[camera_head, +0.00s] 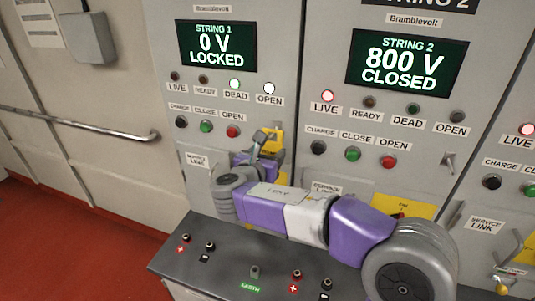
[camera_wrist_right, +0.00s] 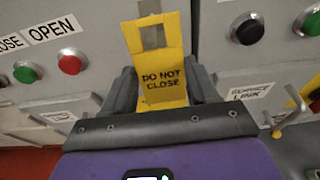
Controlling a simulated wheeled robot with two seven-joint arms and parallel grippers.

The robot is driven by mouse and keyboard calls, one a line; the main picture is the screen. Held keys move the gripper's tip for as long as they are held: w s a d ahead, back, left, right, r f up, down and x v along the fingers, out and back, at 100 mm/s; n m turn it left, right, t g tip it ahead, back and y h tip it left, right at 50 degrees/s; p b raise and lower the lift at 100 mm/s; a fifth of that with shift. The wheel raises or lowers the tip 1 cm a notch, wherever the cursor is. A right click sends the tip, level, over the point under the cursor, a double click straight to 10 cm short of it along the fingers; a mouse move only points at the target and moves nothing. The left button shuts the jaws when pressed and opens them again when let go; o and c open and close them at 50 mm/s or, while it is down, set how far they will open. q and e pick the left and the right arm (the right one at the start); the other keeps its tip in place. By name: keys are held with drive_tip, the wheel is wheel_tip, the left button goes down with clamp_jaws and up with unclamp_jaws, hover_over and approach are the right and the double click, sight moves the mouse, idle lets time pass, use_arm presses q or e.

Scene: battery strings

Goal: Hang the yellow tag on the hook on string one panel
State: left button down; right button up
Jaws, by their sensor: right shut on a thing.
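The yellow tag (camera_wrist_right: 165,78), lettered DO NOT CLOSE, stands upright between the fingers of my right gripper (camera_wrist_right: 165,98), which is shut on it. A grey patch or opening shows in the tag's upper part. In the head view the tag (camera_head: 277,141) is at the String 1 panel (camera_head: 286,60), right of the red OPEN button, partly covered by my right gripper (camera_head: 266,143). The hook of String 1 cannot be made out; the tag and gripper cover that area. I cannot tell whether the tag touches a hook. My left gripper is not in view.
The String 1 display (camera_head: 215,45) reads 0 V LOCKED. The String 2 display (camera_head: 406,63) reads 800 V CLOSED; a small hook (camera_head: 449,162) sits on that panel. A dark ledge with terminals (camera_head: 225,262) lies below my right arm. A handrail (camera_head: 90,125) runs along the left wall.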

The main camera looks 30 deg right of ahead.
idle(0.4)
drive_tip(key=o, duration=1.2)
drive_tip(key=shift+a, duration=0.1)
